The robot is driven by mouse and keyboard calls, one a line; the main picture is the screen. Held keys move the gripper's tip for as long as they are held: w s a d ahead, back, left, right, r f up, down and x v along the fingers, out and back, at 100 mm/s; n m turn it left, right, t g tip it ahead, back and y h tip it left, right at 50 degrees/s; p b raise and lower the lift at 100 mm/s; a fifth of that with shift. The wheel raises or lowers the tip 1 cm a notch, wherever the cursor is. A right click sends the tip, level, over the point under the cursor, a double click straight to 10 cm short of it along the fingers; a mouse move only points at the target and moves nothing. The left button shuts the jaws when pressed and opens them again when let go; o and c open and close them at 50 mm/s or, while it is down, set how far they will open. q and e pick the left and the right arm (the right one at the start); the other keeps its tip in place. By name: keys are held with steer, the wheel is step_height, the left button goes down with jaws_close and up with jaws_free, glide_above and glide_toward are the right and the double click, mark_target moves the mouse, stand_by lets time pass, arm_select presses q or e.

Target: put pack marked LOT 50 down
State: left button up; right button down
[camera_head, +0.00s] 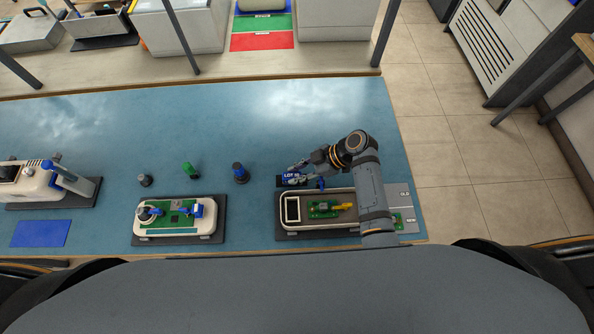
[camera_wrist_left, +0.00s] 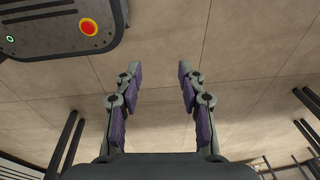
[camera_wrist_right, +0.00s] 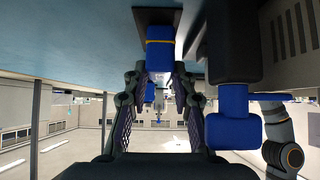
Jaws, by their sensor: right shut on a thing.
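The blue pack marked LOT 50 (camera_head: 291,178) is at the tips of my right gripper (camera_head: 299,169), over a small dark plate (camera_head: 279,183) behind the right-hand tray. In the right wrist view, a blue block with a yellow band (camera_wrist_right: 160,58) is between the fingertips of my right gripper (camera_wrist_right: 160,76), close to a dark plate (camera_wrist_right: 141,17). My right gripper is shut on the pack. I cannot tell whether the pack touches the plate. My left gripper (camera_wrist_left: 158,72) is open and empty above the floor, outside the head view.
The right-hand tray (camera_head: 283,219) holds a green board under my right arm. A blue-handled fixture (camera_wrist_right: 234,128) is close beside my right gripper. The table's back middle is clear.

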steer(key=c, duration=1.1)
jaws_free()
steer(key=shift+w+f, duration=0.1)
steer(key=shift+w, duration=0.1)
steer(key=shift+c, duration=0.2)
steer(key=shift+o, duration=0.2)
steer(key=shift+a, duration=0.1)
steer(key=shift+r, duration=0.2)
steer(key=shift+d+r, duration=0.2)
steer(key=shift+d, duration=0.1)
arm_select(q)
steer(key=shift+s+f+b, duration=0.75)
steer(key=shift+s+f, duration=0.1)
steer(key=shift+f, duration=0.15)
arm_select(e)
steer(key=v, duration=1.1)
arm_select(q)
steer(key=shift+d, duration=0.1)
arm_select(e)
steer(key=shift+d+r, duration=0.1)
